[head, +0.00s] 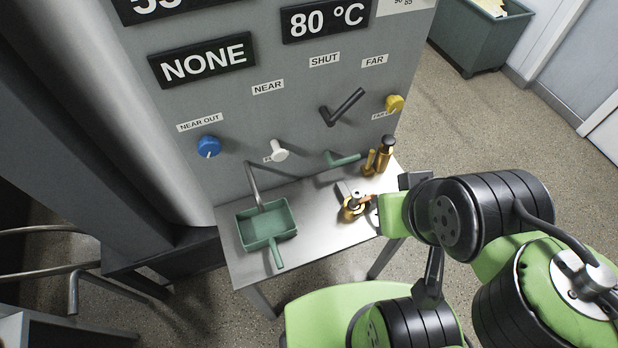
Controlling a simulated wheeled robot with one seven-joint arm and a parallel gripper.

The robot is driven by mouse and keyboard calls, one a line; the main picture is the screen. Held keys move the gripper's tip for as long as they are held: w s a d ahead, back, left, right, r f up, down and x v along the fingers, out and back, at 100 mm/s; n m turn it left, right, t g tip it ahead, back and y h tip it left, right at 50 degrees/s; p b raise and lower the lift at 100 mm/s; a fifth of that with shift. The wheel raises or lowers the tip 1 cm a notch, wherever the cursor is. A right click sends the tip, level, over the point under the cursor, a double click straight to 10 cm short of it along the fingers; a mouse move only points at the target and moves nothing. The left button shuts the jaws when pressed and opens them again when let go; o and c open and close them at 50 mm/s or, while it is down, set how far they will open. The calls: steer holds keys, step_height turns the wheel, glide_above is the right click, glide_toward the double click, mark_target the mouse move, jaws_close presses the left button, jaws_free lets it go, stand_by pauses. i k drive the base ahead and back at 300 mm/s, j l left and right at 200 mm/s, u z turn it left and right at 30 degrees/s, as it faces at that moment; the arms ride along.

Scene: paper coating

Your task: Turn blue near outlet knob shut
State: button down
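The blue knob (208,146) sits on the grey panel, left of centre, under a label reading NEAR OUT (200,122). A pale mark on the knob points downward. My green and black arm fills the right and lower right of the head view, well apart from the blue knob. I cannot make out my gripper's fingers, so whether they are open or shut does not show.
The grey panel also carries a white knob (279,151), a dark lever (341,107), a green lever (343,159) and a yellow knob (394,103). Below, a metal table (308,233) holds a green tray (248,234) and brass items (354,207). A large grey cylinder stands left.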

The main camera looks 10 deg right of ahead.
mark_target(209, 145)
steer(key=k+j+u, duration=0.15)
steer(key=j+u, duration=0.65)
steer(key=j, duration=0.15)
steer(key=i+j+u, duration=0.1)
steer(key=j+u, duration=0.25)
steer(key=i+j+u, duration=0.2)
steer(key=j+u, duration=0.15)
